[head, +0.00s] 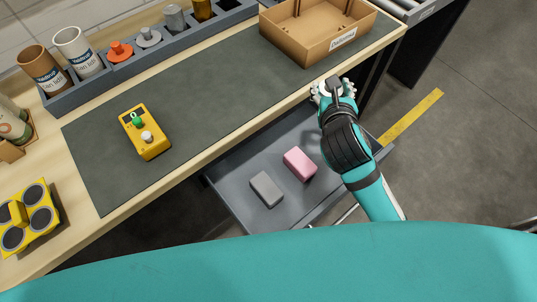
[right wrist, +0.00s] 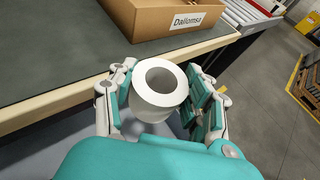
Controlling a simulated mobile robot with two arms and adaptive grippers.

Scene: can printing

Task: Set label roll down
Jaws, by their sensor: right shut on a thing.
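The label roll (right wrist: 157,97) is a white cylinder with a wide open core, upright in the right wrist view. My right gripper (right wrist: 160,100) is shut on it, with one finger on each side. In the head view my right gripper (head: 333,90) hangs over the right end of the open drawer, close to the table's front edge. There the hand mostly hides the roll. My left gripper is not in view.
The grey drawer (head: 233,194) holds a grey block (head: 266,188) and a pink block (head: 299,164). A cardboard box (head: 303,38) stands at the mat's far right. A yellow device (head: 145,132) sits on the dark mat (head: 215,105), otherwise clear. A rack (head: 75,98) of cups lines the back.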

